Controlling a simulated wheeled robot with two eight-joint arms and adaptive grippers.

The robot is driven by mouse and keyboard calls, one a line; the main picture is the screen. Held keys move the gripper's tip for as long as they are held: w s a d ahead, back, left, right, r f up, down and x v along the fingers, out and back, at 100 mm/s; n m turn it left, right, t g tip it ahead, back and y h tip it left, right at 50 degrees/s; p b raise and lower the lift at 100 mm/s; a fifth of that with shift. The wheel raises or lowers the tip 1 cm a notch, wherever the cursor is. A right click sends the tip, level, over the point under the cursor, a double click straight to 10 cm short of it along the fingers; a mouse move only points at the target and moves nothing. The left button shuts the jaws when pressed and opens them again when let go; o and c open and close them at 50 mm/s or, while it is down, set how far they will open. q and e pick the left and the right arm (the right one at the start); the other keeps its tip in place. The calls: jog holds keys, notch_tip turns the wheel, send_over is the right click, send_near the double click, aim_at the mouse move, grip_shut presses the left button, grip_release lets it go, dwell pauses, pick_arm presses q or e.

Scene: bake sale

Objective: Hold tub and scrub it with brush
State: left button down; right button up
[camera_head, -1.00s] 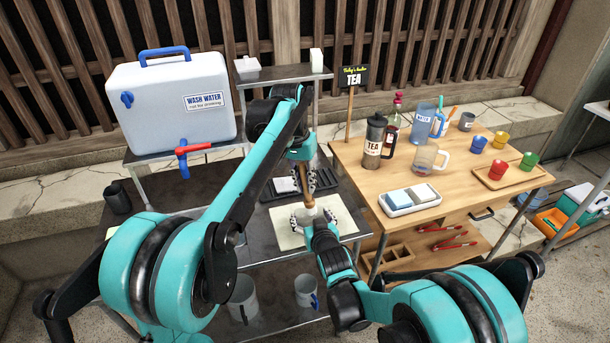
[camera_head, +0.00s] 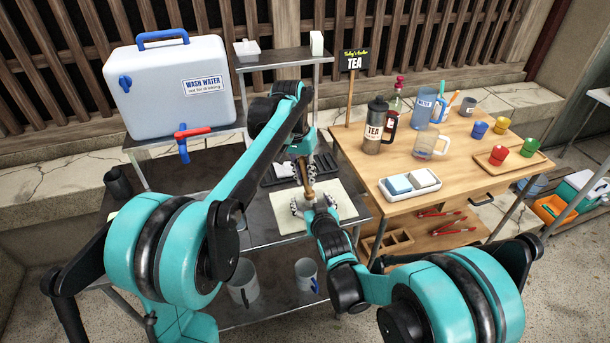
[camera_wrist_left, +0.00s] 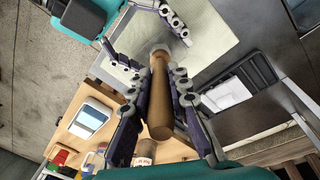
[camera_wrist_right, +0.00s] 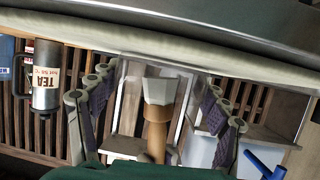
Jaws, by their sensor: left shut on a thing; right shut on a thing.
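My left gripper (camera_wrist_left: 158,90) is shut on the brush's brown wooden handle (camera_wrist_left: 160,108), which also shows in the head view (camera_head: 309,186). The brush is roughly upright, its pale head (camera_wrist_right: 160,90) down between the fingers of my right gripper (camera_wrist_right: 154,105). My right gripper is shut on a clear, see-through tub (camera_wrist_right: 125,92), with one finger on each side. The brush head appears inside the tub in the right wrist view. Whether the bristles touch its wall or bottom cannot be told. In the head view the fingers mostly hide the tub.
A pale mat (camera_head: 345,205) lies on the dark metal table under the grippers. A black rack (camera_head: 325,172) is behind. The wash water tank (camera_head: 170,85) stands at left. The wooden table (camera_head: 465,150) at right holds a tea flask (camera_head: 375,125), jugs, cups and a sponge tray (camera_head: 411,192).

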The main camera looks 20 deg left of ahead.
pick_arm(q)
jog(key=shift+f, duration=0.65)
dwell(0.3)
jog(key=shift+a, duration=0.1)
jog(key=shift+w+d, duration=0.4)
jog(key=shift+d, duration=0.45)
dwell(5.5)
jog(key=shift+a, duration=0.1)
